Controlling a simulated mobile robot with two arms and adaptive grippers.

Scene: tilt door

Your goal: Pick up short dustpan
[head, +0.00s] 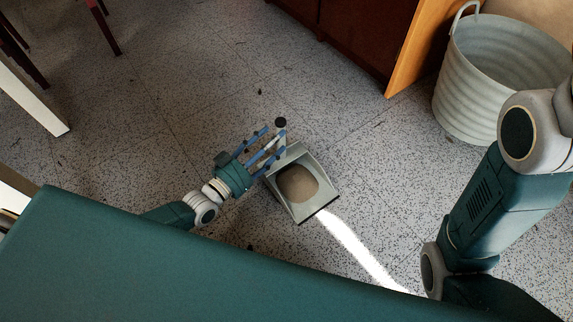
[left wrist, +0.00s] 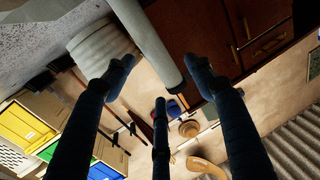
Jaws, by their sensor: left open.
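The short dustpan (head: 318,205) is a grey pan with a brownish round patch inside, lying on the speckled floor in the head view. Its short handle rises at the back and has a dark round end (head: 280,122). My left gripper (head: 274,141) is open, its blue fingers around or beside the handle. In the left wrist view a grey rod (left wrist: 150,45), which looks like the handle, runs between the open fingers of my left gripper (left wrist: 158,75). Whether any finger touches it I cannot tell. My right arm is at the right; its gripper is out of view.
A grey ribbed tub (head: 470,85) stands at the upper right beside a wooden board (head: 412,50) and dark cabinet (head: 350,30). Dark red legs (head: 105,28) and a white leg (head: 35,95) are at the upper left. The floor (head: 190,80) between is mostly clear.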

